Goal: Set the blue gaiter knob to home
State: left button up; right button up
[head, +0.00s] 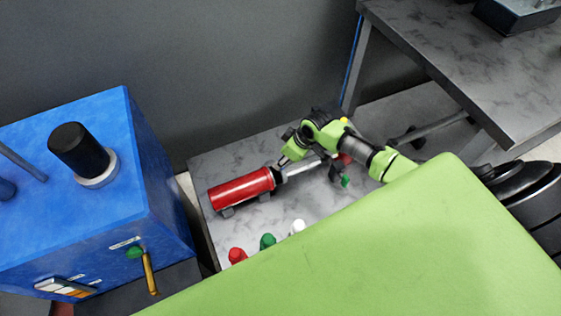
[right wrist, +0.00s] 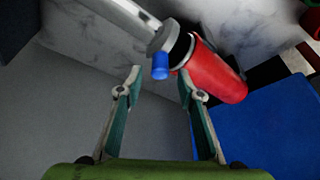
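A blue knob (right wrist: 160,67) sticks out from the grey collar of a silver rod, beside a black gaiter (right wrist: 182,48) and a red cylinder (right wrist: 212,75). The red cylinder (head: 240,189) lies on a marbled plate in the head view, with its silver rod (head: 302,167) pointing right. I cannot make out the blue knob in the head view. My right gripper (head: 284,158) hangs over the gaiter end of the cylinder. In the right wrist view it is open, and the knob shows between its fingertips (right wrist: 160,82). I cannot tell whether they touch it. My left gripper is out of view.
Red (head: 237,255), green (head: 268,241) and white (head: 297,227) knobs stand at the plate's front edge. A blue box (head: 100,215) with a black-capped post (head: 78,148) and a yellow-handled lever (head: 151,273) stands left. A marbled table (head: 470,60) stands at right.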

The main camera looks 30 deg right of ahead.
jog(key=shift+x, duration=1.05)
jog(key=shift+w+a+f, duration=0.1)
jog(key=shift+w+f, duration=0.05)
jog(key=shift+f, duration=0.2)
grip_shut()
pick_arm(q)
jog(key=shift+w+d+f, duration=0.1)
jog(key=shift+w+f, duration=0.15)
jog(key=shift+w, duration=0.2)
